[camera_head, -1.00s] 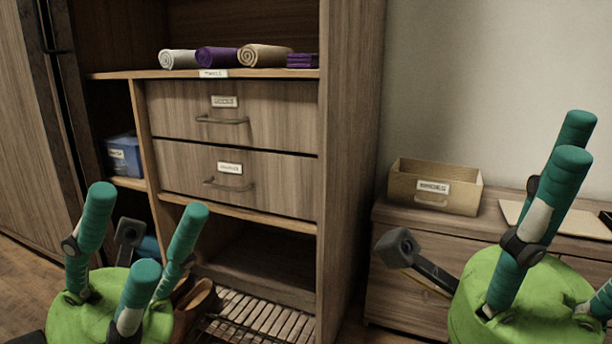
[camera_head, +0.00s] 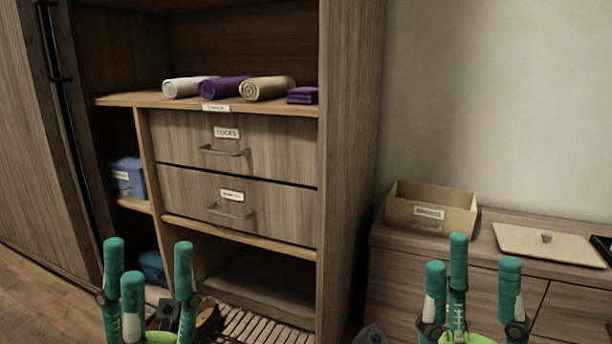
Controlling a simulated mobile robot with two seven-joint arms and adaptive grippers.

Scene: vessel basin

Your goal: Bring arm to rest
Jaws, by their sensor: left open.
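My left gripper (camera_head: 147,290) is at the bottom left, in front of the cabinet's lower part. Its several teal fingers point up, spread apart, with nothing between them. My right gripper (camera_head: 472,295) is at the bottom right, in front of the low dresser. Its teal fingers also point up, apart and empty. The lower parts of both grippers are cut off by the bottom edge of the view.
The tall cabinet (camera_head: 345,160) has two shut drawers (camera_head: 240,145) and a shelf of rolled towels (camera_head: 222,88). A blue box (camera_head: 128,178) sits in a side compartment. A labelled bin (camera_head: 430,208) and a flat board (camera_head: 548,244) lie on the dresser (camera_head: 400,262).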

